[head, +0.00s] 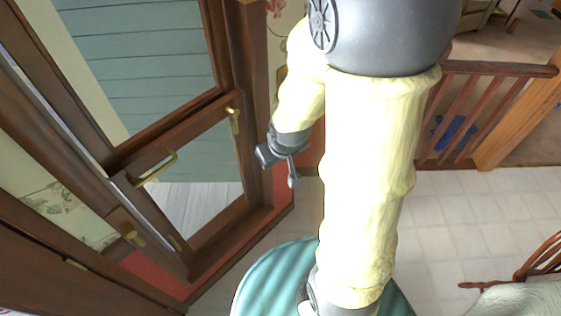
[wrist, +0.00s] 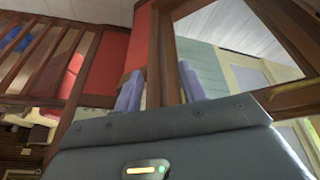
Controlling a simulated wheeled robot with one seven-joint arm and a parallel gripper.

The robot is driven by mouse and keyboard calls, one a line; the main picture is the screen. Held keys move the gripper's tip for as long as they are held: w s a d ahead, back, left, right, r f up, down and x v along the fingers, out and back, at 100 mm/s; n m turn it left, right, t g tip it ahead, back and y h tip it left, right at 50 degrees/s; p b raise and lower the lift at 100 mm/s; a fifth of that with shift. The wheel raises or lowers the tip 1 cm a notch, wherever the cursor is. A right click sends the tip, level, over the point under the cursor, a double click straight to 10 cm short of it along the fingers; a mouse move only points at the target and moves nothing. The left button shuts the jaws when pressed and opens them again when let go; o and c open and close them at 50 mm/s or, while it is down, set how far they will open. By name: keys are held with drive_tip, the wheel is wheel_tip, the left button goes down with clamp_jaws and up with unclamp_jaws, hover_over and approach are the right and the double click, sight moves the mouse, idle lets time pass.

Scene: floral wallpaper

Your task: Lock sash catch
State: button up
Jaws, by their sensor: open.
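The brown wooden window (head: 175,130) stands at the left of the head view, with brass fittings on it. A bar-shaped brass handle (head: 157,168) is on its middle rail. A small brass catch-like fitting (head: 233,118) is on the right side, near the end of that rail. I cannot tell for sure which fitting is the sash catch. My gripper (head: 279,168) is right of the window frame and apart from the fittings. In the wrist view my gripper (wrist: 160,88) is open and empty, with its fingers before a brown frame post (wrist: 162,50).
More brass fittings (head: 132,235) are on the lower left woodwork. A wooden railing (head: 470,110) stands at the right. A round teal-striped surface (head: 262,285) is below my arm. A chair (head: 525,280) is at the lower right. Tiled floor (head: 450,215) is clear between.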

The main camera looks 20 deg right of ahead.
drive_tip(key=shift+m+g, duration=0.6)
drive_tip(key=shift+m, duration=0.1)
drive_tip(key=s+r, duration=0.1)
drive_tip(key=s, duration=0.1)
drive_tip(key=s+a+r, duration=0.1)
drive_tip(key=s+r, duration=0.1)
drive_tip(key=shift+c, duration=1.1)
drive_tip(key=shift+s+a+r, duration=0.15)
drive_tip(key=shift+s+r, duration=0.2)
drive_tip(key=shift+s, duration=0.15)
clamp_jaws()
drive_tip(key=shift+w, duration=0.1)
